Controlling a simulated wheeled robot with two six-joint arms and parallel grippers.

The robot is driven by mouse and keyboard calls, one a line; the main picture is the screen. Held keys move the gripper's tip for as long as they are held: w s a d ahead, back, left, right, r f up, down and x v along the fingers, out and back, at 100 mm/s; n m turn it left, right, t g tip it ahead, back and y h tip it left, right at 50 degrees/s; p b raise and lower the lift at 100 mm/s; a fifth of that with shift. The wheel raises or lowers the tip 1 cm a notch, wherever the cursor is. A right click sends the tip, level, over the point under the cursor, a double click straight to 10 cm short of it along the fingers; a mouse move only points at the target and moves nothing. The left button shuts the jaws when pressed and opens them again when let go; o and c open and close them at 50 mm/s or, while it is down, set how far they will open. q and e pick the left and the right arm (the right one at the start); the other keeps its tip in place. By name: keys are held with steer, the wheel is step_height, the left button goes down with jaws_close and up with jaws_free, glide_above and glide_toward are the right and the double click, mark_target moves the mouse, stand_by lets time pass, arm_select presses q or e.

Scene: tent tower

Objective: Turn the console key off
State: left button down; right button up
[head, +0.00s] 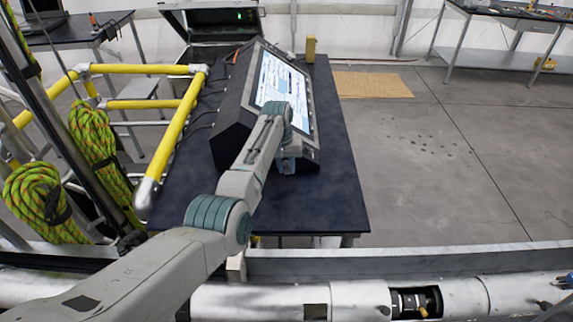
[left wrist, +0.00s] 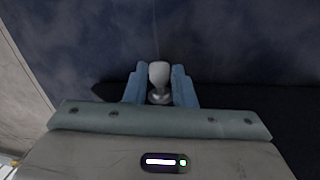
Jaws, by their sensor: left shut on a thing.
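The console (head: 232,118) is a dark sloped box with a lit screen (head: 278,80), standing on a dark table. My left arm reaches across to the console's near end, and my left gripper (head: 287,166) is low beside it, partly hidden by my own wrist. In the left wrist view the blue fingers of my left gripper (left wrist: 159,90) are closed on both sides of a small grey key (left wrist: 159,73) with a rounded head. The key's angle is hard to tell. My right gripper is not in view.
The dark table (head: 335,185) has bare room at the front and right of the console. A small yellow object (head: 310,48) stands behind the console. Yellow rails (head: 172,130) and coiled green ropes (head: 45,205) are on the left. Open concrete floor lies to the right.

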arm_select(q)
steer(key=c, duration=1.2)
jaws_free()
step_height(320, 180, up, 11)
steer(key=a+b, duration=0.1)
steer(key=b, duration=0.2)
steer(key=shift+a+b, duration=0.2)
steer(key=shift+b, duration=0.1)
